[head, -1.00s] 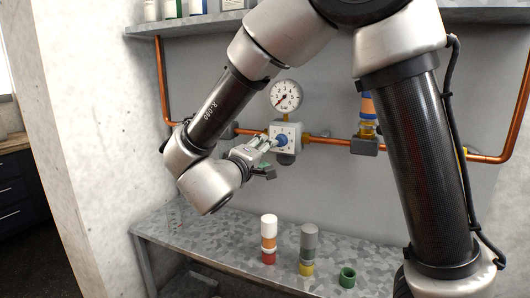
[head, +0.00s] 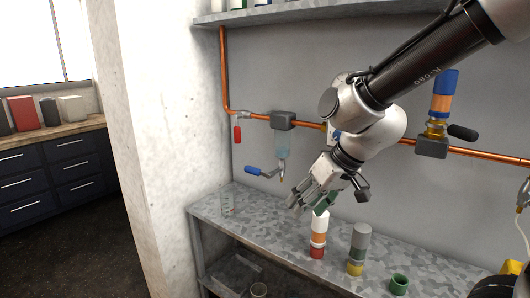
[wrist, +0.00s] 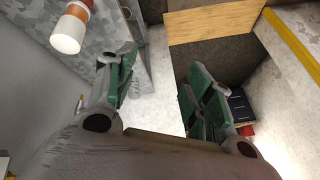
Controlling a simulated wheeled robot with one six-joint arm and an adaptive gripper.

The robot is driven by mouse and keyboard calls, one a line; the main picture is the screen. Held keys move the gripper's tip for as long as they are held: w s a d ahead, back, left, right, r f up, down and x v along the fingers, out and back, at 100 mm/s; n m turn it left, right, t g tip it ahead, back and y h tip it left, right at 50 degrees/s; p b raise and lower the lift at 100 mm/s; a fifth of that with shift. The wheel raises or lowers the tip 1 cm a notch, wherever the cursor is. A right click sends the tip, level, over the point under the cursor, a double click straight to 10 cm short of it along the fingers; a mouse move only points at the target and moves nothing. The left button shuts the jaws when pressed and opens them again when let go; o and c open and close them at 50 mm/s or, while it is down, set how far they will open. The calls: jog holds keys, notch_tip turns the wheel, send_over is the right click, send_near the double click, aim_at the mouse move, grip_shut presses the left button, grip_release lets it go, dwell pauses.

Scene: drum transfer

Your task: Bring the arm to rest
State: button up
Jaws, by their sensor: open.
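My gripper (head: 310,205) is open and empty, hanging over the metal bench (head: 268,228), left of and slightly above a white, orange and red stacked cylinder (head: 318,240). In the wrist view its two green-padded fingers (wrist: 160,90) stand wide apart with nothing between them. The white end of the stacked cylinder shows at the upper left of the wrist view (wrist: 65,35), outside the fingers. My arm reaches in from the upper right of the head view and hides most of the gauge and the white valve block.
A grey and yellow stacked cylinder (head: 358,250) and a green cup (head: 399,284) stand further right on the bench. A clear glass (head: 227,200) stands at its left end. A dispenser with a blue lever (head: 255,170) and a red-handled valve (head: 238,134) hang from the copper pipe.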

jog(key=s+d+r+m+h, duration=0.1)
jog(key=s+d, duration=0.3)
jog(key=d, duration=0.4)
jog(key=s+d+r+m+h, duration=0.2)
jog(key=s+d+r, duration=0.2)
jog(key=d, duration=0.5)
jog(key=s+d+r+m+t+h, duration=0.1)
jog(key=s+d, duration=0.3)
jog(key=d, duration=0.5)
jog(key=shift+s+d+r+m+h, duration=0.25)
jog(key=shift+s+r+m+h, duration=0.2)
jog(key=shift+r+m, duration=0.3)
jog(key=shift+f, duration=0.1)
